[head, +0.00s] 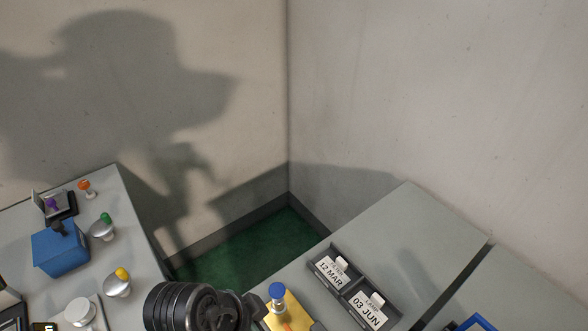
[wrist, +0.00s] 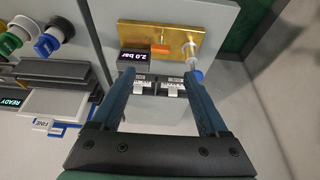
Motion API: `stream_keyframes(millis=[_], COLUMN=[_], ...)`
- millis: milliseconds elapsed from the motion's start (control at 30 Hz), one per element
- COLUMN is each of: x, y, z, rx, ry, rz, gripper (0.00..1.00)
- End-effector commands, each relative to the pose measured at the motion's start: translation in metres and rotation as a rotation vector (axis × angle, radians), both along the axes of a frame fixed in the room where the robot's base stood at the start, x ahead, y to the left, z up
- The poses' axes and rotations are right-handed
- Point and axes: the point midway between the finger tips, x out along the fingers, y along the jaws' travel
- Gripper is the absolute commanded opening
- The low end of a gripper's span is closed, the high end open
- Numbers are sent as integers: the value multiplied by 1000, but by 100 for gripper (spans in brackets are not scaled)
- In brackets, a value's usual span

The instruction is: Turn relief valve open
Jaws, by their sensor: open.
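A yellow valve plate (wrist: 180,37) with an orange lever (wrist: 160,49) shows at the top of the wrist view. A silver stem with a blue knob (wrist: 197,76) stands at its right end. I cannot tell which part is the relief valve. A small display (wrist: 133,60) beside the plate reads 2.0 bar. My gripper (wrist: 159,72) is open, with nothing seen held between its fingers. Its right finger overlaps the picture near the blue knob; contact cannot be told. In the head view, the blue knob (head: 277,290) and part of the yellow plate (head: 301,316) show beside my arm.
Date card holders (head: 330,268) stand on the right table (head: 408,215). The left table (head: 130,215) carries a blue box (head: 60,250) and several coloured knobs. Green and blue knobs and a READY display (wrist: 12,103) lie left of my gripper. A green floor gap separates the tables.

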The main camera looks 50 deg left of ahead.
Motion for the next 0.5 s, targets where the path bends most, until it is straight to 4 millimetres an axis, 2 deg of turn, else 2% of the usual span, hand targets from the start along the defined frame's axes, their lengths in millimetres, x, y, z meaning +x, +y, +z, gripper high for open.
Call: stream_keyframes(millis=[300, 500], x=[25, 38], y=[-4, -4], z=[-62, -90], rx=[-3, 1], ry=[2, 0], rz=[-1, -1], gripper=[78, 78])
